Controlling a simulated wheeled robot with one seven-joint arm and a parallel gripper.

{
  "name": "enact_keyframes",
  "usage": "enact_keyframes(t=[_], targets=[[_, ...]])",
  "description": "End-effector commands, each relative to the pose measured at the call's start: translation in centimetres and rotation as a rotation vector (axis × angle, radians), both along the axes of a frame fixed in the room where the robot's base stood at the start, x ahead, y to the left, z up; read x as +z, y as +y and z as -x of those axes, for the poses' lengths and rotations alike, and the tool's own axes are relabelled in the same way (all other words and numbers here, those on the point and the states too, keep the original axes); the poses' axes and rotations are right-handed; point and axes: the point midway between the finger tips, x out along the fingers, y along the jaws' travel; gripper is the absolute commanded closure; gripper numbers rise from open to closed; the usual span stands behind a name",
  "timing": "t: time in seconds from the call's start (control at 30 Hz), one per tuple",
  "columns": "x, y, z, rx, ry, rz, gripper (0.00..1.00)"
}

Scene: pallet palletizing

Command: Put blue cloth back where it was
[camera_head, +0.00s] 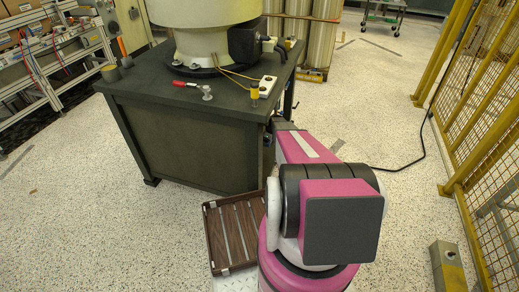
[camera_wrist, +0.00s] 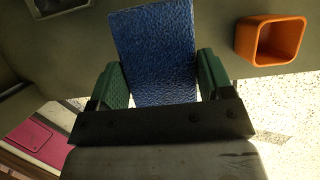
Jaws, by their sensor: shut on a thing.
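The blue cloth (camera_wrist: 153,45) is a textured blue piece in the wrist view. It stands between the green finger pads of my gripper (camera_wrist: 161,82) and reaches up past them. My gripper is shut on it. In the head view the cloth and my gripper do not show; my own pink arm covers the area by the table's right side.
An orange open holder (camera_wrist: 271,40) is on the grey-green surface right of the cloth. In the head view a dark green table (camera_head: 185,132) carries a white machine base (camera_head: 203,45). Yellow mesh fencing (camera_head: 486,120) stands at the right. Speckled floor is open left of the table.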

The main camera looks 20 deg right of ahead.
Motion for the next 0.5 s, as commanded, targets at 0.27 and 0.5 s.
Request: enact_keyframes(t=[0.27, 0.5], targets=[[-4.3, 0.0, -0.2, 0.000, 0.002, 0.000, 0.53], [-6.6, 0.0, -0.1, 0.001, 0.000, 0.000, 0.53]])
